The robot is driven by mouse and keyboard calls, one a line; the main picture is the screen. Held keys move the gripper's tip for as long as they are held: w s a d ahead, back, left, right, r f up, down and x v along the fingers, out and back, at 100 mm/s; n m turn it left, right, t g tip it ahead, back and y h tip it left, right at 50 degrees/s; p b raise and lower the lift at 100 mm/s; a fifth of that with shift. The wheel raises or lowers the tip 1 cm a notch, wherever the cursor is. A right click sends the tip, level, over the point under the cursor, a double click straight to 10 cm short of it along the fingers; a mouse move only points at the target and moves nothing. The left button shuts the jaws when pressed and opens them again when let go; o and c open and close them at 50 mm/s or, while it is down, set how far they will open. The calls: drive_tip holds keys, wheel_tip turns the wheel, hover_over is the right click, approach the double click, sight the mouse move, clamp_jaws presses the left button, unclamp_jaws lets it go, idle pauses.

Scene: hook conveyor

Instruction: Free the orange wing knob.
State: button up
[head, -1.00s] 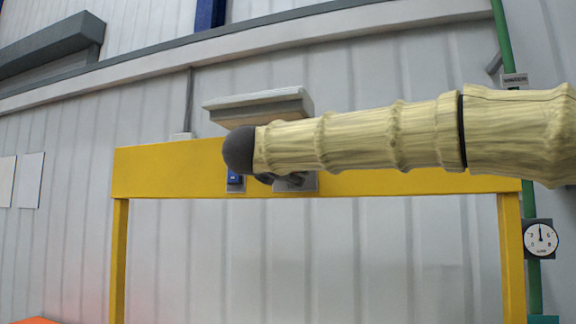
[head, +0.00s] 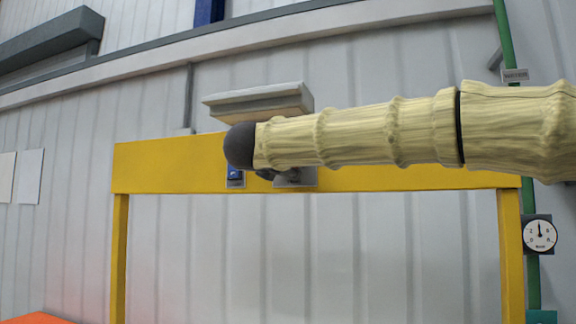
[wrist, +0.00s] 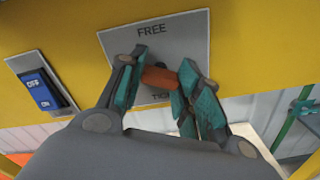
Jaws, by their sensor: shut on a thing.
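The orange wing knob (wrist: 160,78) shows in the wrist view, on a grey plate (wrist: 178,40) fixed to the yellow beam. The plate reads "FREE" at the top and a partly hidden word, seemingly "TIGHT", at the bottom. The knob's wing lies roughly crosswise between the two words, tilted a little. My gripper (wrist: 162,80) is shut on the knob, with one teal finger at each end of it. In the head view my arm hides the knob and most of the gripper; a bit of the plate (head: 308,178) shows below the arm.
A blue OFF/ON switch (wrist: 41,90) sits on the beam left of the plate. A grey ledge-like box (head: 262,103) stands out above the yellow beam (head: 170,165). A round gauge (head: 540,235) and green pipe are at the right. The space under the beam is open.

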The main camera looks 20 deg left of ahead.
drive_tip(key=shift+n+p, duration=3.85)
drive_tip(key=shift+n, duration=7.05)
drive_tip(key=shift+f, duration=0.15)
drive_tip(key=o, duration=1)
drive_tip(key=shift+s, duration=0.15)
